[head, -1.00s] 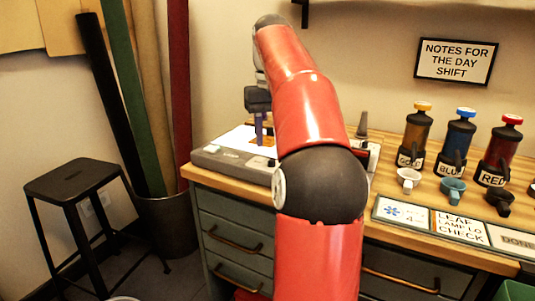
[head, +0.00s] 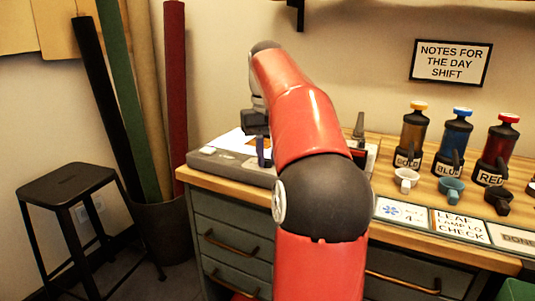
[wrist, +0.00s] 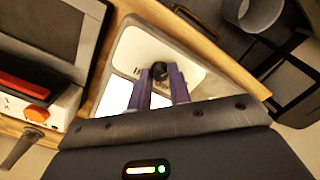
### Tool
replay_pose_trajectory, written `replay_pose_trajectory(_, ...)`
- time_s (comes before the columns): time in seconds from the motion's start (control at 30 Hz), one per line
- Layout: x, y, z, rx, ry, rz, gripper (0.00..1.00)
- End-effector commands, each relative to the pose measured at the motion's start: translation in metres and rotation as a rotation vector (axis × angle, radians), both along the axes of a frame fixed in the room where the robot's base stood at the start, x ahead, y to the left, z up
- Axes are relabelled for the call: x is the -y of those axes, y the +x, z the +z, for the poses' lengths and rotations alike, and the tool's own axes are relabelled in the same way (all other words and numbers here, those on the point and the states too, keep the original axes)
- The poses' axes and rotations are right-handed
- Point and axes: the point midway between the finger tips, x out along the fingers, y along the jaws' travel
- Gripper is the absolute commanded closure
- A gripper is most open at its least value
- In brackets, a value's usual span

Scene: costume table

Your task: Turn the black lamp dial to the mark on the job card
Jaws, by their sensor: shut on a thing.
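The black lamp dial (wrist: 160,70) sits on the pale panel of the lamp base (wrist: 190,62) in the wrist view. My gripper (wrist: 160,80) has its purple fingers on either side of the dial and is shut on it. In the head view my gripper (head: 263,158) is low over the right part of the grey lamp base (head: 218,168). The dial and its marks are not clear there. A job card (head: 460,227) reads "LEAF LAMP LO CHECK". The card left of it (head: 402,212) has a blue symbol and small text, partly unreadable.
Gold (head: 411,145), blue (head: 453,150) and red (head: 497,152) dispensers stand at the right with cups before them. A device with a red-orange part (wrist: 28,88) is beside the lamp base. A stool (head: 66,190) and a bin of rolls (head: 165,225) stand left.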

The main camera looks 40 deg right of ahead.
Motion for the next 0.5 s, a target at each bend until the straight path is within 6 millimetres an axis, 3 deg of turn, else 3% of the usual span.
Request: replay_pose_trajectory(0.5, -0.0006, 0.0001, 0.0030, -0.002, -0.001, -0.145, 1.00)
